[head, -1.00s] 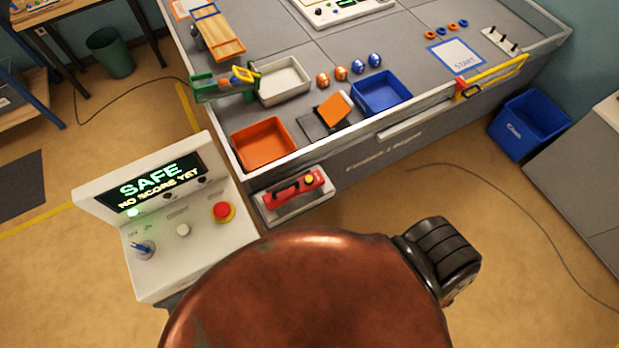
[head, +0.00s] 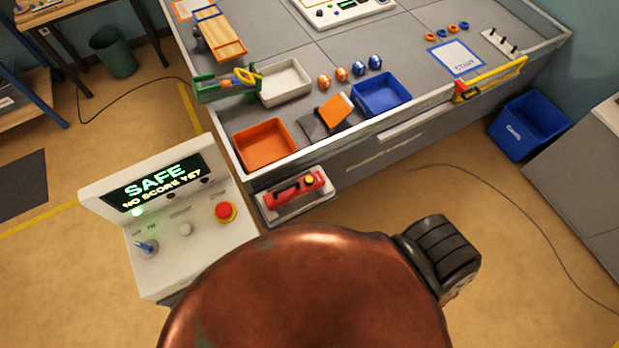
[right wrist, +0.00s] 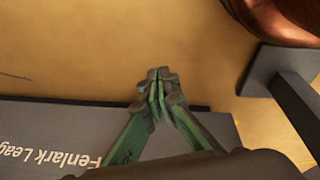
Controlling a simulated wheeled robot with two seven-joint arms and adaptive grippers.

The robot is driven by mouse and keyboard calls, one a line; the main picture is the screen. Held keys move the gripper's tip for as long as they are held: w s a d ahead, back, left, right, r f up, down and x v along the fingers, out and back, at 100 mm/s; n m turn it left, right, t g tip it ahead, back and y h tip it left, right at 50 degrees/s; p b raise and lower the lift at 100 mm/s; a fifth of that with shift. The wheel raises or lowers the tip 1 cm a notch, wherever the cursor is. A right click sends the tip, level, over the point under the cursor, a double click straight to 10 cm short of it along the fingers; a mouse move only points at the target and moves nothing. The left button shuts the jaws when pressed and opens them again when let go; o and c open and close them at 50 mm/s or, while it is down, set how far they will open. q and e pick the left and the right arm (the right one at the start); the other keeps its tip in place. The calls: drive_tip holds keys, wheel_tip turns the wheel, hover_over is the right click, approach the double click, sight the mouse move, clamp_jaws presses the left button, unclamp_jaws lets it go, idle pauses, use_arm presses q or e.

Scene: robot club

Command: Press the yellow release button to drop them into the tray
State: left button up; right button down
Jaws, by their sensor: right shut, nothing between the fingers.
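A green fixture (head: 215,91) with a yellow part (head: 245,76) on it stands at the near-left edge of the field table. The white tray (head: 310,92) sits right beside it and looks empty. A red device (head: 288,194) with a small round yellow button (head: 310,180) lies in a grey-white holder on the table's near side. I cannot tell which yellow part is the release. My right gripper (right wrist: 160,80) shows in the right wrist view, green-fingered, shut and empty, above the floor beside the table's side panel. It touches nothing there. My left gripper is in neither view.
An orange tray (head: 244,139) and a blue tray (head: 403,104) stand near the table's front rim, with orange and blue balls behind. A white console (head: 181,265) reading SAFE stands left, with a red button (head: 226,212). Open floor lies in front; a blue bin (head: 520,140) stands right.

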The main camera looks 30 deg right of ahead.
drive_tip(key=w+a+r+n+t+p, duration=0.2)
drive_tip(key=w+r, duration=0.8)
drive_tip(key=r, duration=0.4)
drive_tip(key=w+a+r+n+t+y+p, duration=0.1)
drive_tip(key=w+a+r+n+t+p, duration=0.1)
drive_tip(key=w+r, duration=0.9)
drive_tip(key=w+a+r+n+t+p, duration=0.2)
drive_tip(key=w+r, duration=0.8)
drive_tip(key=r, duration=0.7)
drive_tip(key=shift+w+a+n+y+p, duration=0.3)
drive_tip(key=shift+w+n+y+p, duration=0.15)
drive_tip(key=shift+n, duration=0.55)
drive_tip(key=b, duration=0.8)
hover_over(310, 181)
wheel_tip(310, 181, down, 7)
drive_tip(key=shift+f, duration=0.15)
drive_tip(key=shift+w+f+b, duration=0.1)
drive_tip(key=shift+f+b, duration=0.25)
drive_tip(key=shift+f, duration=0.4)
